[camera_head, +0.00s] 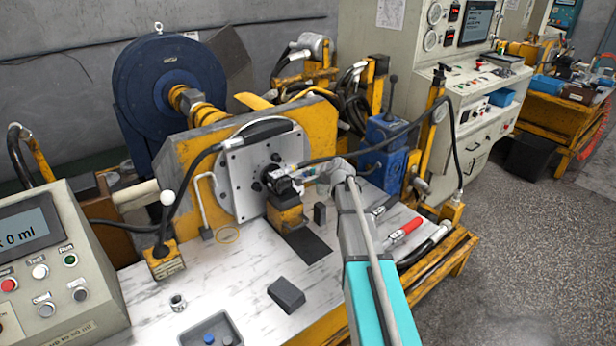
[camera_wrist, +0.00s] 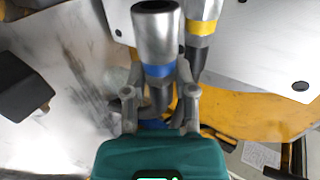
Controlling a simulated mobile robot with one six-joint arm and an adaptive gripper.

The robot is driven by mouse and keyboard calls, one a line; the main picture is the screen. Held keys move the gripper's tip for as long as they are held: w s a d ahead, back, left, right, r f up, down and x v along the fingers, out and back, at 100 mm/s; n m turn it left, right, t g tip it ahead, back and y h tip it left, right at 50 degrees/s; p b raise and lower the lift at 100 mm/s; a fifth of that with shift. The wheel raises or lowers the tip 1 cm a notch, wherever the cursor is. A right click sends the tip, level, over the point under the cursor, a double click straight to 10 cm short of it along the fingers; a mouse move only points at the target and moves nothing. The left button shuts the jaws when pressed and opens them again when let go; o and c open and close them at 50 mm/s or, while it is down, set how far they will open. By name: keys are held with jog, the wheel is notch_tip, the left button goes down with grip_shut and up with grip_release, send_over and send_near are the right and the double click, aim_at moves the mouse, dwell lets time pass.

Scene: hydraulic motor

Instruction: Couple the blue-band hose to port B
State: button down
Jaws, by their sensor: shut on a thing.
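In the wrist view my gripper (camera_wrist: 160,92) is shut around the blue-band hose (camera_wrist: 157,40), near its blue band. The hose's silver coupling has an open dark mouth at the top of the picture, with nothing joined to it in view. A yellow-band hose (camera_wrist: 203,28) is close beside it on the right; its far end is cut off. In the head view my gripper (camera_head: 312,174) is just right of the small dark motor (camera_head: 284,184) in front of the round-holed metal plate (camera_head: 240,168). Port B cannot be made out; my gripper and the fittings crowd that spot.
A dark block (camera_head: 286,292) and a small metal fitting (camera_head: 178,302) lie on the bench. A blue valve block (camera_head: 386,150) stands behind.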

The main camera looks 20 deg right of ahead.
jog(key=shift+s+a, duration=0.3)
jog(key=shift+a, duration=0.4)
dwell(0.6)
jog(key=shift+c, duration=1.8)
grip_release()
jog(key=p+v, duration=0.3)
jog(key=v, duration=0.4)
jog(key=shift+p, duration=0.35)
jog(key=shift+w+f, duration=0.1)
jog(key=b+x, duration=0.4)
jog(key=x, duration=0.3)
jog(key=shift+w+f, duration=0.1)
jog(key=shift+f, duration=0.05)
jog(key=w+d, duration=0.4)
jog(key=d, duration=0.8)
jog(key=shift+r, duration=0.25)
jog(key=shift+d, duration=0.1)
